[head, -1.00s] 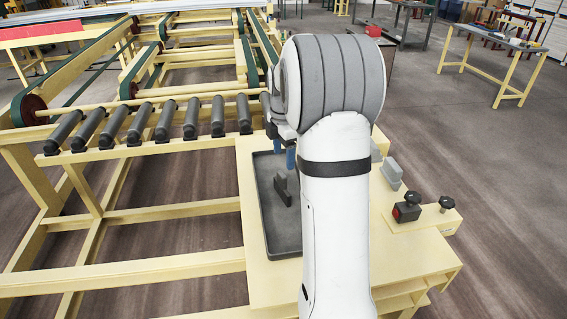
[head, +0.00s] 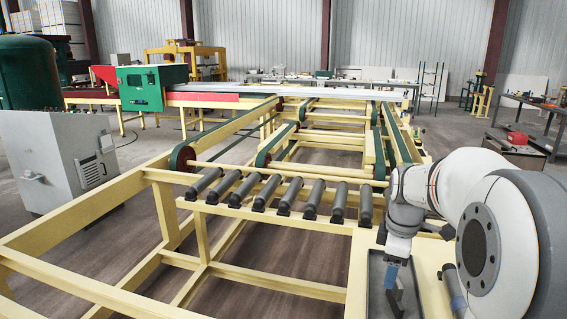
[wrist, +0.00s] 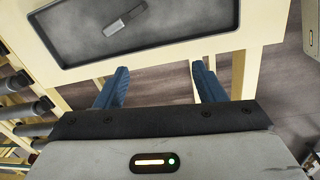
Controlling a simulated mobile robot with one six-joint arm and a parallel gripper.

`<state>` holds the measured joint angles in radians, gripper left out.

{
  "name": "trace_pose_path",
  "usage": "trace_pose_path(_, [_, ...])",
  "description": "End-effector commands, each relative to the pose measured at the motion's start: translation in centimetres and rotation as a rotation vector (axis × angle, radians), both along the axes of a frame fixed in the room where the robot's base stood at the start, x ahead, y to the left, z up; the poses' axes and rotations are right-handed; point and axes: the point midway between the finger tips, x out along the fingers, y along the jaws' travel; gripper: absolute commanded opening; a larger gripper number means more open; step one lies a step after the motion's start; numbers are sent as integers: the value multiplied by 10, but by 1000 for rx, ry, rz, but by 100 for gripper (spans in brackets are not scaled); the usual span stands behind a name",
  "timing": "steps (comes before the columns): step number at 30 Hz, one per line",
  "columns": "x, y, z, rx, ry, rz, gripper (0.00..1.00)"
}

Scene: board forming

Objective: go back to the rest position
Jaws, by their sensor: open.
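My gripper (head: 391,275) is at the lower right of the head view, its blue fingers pointing down near the dark tray. In the wrist view my gripper (wrist: 160,85) shows two blue fingers spread apart with nothing between them. The dark grey tray (wrist: 70,30) lies on the cream table beyond the fingertips, and it also shows in the head view (head: 375,268). A small grey part (wrist: 124,20) lies in the tray, clear of the fingers. My arm hides much of the table in the head view.
A row of dark rollers (head: 285,198) on a cream frame stands left of the tray. A grey cabinet (head: 65,160) and a green machine (head: 140,88) stand farther left. A workbench (head: 530,108) is at the back right. Bare floor shows between the frame's beams.

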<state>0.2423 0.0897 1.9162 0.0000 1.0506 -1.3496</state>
Motion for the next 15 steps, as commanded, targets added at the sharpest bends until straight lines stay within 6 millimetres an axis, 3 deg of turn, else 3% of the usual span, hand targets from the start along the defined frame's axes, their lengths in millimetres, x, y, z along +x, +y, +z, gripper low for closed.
trace_pose_path(1, [-19,16,8,4,-25,-85,63])
trace_pose_path(6, [-77,55,17,48,-95,-417,63])
trace_pose_path(15, [-167,97,4,171,-184,-922,63])
